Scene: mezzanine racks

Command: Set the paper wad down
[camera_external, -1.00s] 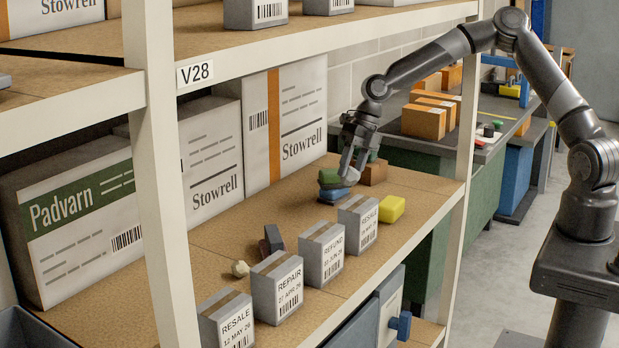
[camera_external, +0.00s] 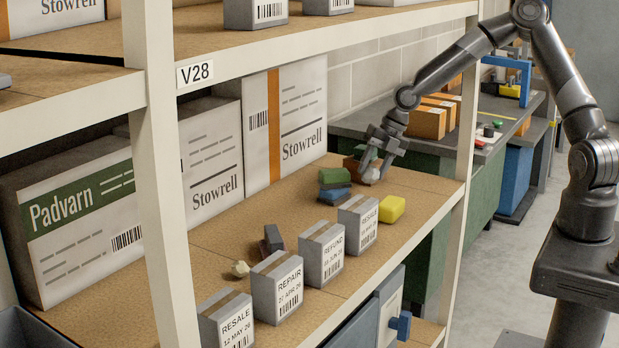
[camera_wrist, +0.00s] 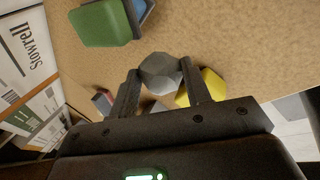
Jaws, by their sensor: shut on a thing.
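My gripper (camera_external: 374,168) is shut on a pale grey, faceted paper wad (camera_external: 371,177) near the right end of the shelf board (camera_external: 290,215). In the wrist view the paper wad (camera_wrist: 160,73) sits between the two fingertips (camera_wrist: 159,84). The wad looks just above the board; I cannot tell whether it touches. A green block (camera_external: 335,175) lies on a blue block (camera_external: 335,193) just left of the gripper. A yellow block (camera_external: 391,209) is in front and to the right. A brown block (camera_external: 352,166) is partly hidden behind the gripper.
Small labelled boxes (camera_external: 357,223) line the shelf's front edge. A dark block (camera_external: 273,238) and a small whitish lump (camera_external: 240,268) lie left of them. Large Stowrell cartons (camera_external: 298,120) stand along the back. The upper shelf (camera_external: 330,30) is overhead. Bare board lies left of the stacked blocks.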

